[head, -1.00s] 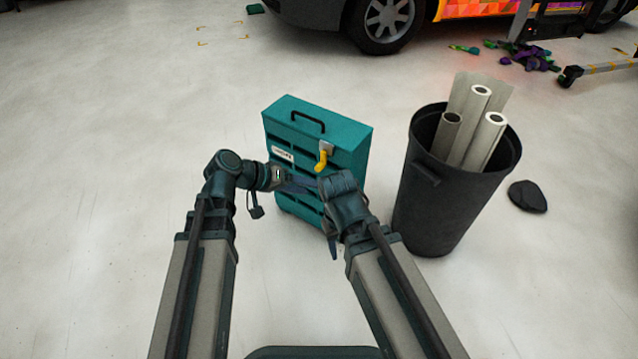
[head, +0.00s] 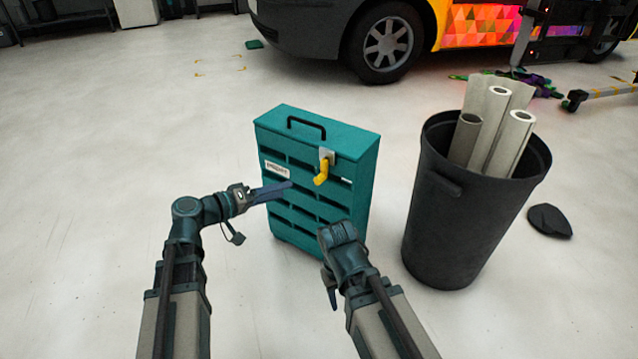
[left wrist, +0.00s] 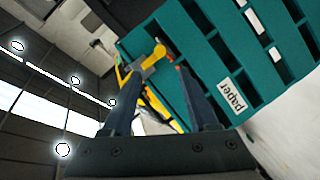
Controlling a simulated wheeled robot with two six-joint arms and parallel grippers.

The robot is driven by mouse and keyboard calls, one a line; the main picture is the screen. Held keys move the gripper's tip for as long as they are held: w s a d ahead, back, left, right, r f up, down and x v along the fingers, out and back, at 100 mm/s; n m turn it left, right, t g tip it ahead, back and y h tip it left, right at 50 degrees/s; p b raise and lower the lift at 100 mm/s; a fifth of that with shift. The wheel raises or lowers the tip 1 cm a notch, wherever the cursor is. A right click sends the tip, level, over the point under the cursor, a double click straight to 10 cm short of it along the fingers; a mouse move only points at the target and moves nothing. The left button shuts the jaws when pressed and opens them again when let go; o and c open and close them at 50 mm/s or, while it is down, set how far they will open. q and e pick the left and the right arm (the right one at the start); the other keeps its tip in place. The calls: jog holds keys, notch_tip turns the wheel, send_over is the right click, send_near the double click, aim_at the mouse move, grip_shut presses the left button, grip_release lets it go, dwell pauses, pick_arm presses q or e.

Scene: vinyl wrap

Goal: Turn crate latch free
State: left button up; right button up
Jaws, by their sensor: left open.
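The teal crate (head: 318,138) stands upright on the floor, with slots in its front, a black top handle and a white label. Its yellow latch (head: 321,174) hangs from a pale plate at the upper right of the front. My left gripper (head: 290,185) is in front of the crate, left of and a little below the latch. In the left wrist view its two fingers (left wrist: 158,85) are spread with nothing held, and the latch (left wrist: 157,55) shows beyond them. My right gripper (head: 328,292) is low before the crate, pointing down; its jaws are unclear.
A black bin (head: 468,215) with several pale rolls (head: 515,140) stands right of the crate. A dark flat object (head: 550,220) lies beside the bin. A vehicle (head: 385,45) is at the back. The floor left of the crate is clear.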

aim_at(319, 179)
pick_arm(q)
jog(key=b+x, duration=0.2)
jog(key=x, duration=1.1)
jog(key=shift+d+f+b, duration=0.1)
jog(key=shift+d+b, duration=0.05)
jog(key=shift+b, duration=0.2)
jog(key=shift+w, duration=0.1)
grip_shut()
